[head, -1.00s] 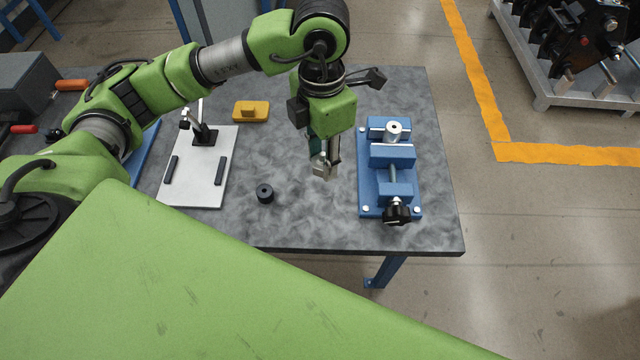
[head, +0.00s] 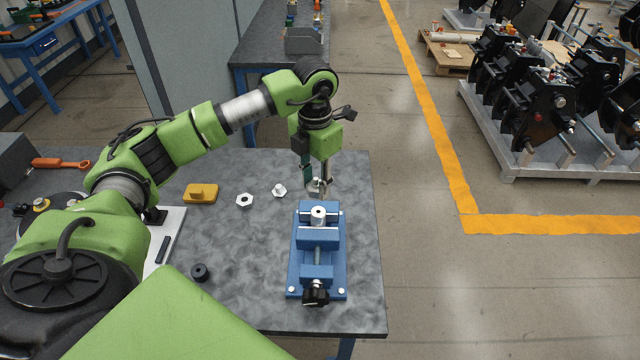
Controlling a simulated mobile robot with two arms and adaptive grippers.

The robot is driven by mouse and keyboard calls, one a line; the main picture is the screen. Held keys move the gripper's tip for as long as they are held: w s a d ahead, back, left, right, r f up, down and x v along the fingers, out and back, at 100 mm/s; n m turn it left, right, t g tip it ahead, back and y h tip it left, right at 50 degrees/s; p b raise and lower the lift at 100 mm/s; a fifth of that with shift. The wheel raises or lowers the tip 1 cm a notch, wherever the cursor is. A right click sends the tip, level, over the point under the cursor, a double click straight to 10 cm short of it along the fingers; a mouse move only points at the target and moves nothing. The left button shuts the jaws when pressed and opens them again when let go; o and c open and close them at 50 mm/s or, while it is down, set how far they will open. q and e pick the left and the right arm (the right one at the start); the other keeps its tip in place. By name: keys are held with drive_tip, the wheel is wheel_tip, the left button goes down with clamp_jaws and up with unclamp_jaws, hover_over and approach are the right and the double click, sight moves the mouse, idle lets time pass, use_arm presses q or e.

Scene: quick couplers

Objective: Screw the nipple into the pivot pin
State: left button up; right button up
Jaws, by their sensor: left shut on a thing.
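The pivot pin (head: 318,211) is a short silver cylinder with a hole in its top. It stands upright in the jaws of the blue vise (head: 318,272) near the right side of the table. My left gripper (head: 318,188) points down just behind the pin in the picture. It is shut on a small metal piece, which I take for the nipple; the fingers largely hide it. I cannot tell how high it is above the pin, and no contact is clear. My right gripper is not in view.
On the grey table (head: 255,295) lie a hex nut (head: 244,201), a small metal fitting (head: 280,190), a yellow block (head: 201,193) and a black ring (head: 200,272). An orange-handled tool (head: 60,163) lies at the far left. The table front between ring and vise is clear.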

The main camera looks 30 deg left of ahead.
use_arm(q)
drive_tip(key=shift+w+d+f, duration=0.1)
drive_tip(key=shift+w+d, duration=0.05)
drive_tip(key=shift+d, duration=0.1)
drive_tip(key=shift+d+f+b, duration=0.1)
drive_tip(key=shift+f+b, duration=0.15)
drive_tip(key=shift+b, duration=0.15)
drive_tip(key=shift+f+b, duration=0.5)
drive_tip(key=shift+f, duration=0.1)
drive_tip(key=shift+f+b, duration=0.7)
drive_tip(key=shift+f, duration=0.2)
drive_tip(key=shift+f+b, duration=0.7)
drive_tip(key=shift+f, duration=0.35)
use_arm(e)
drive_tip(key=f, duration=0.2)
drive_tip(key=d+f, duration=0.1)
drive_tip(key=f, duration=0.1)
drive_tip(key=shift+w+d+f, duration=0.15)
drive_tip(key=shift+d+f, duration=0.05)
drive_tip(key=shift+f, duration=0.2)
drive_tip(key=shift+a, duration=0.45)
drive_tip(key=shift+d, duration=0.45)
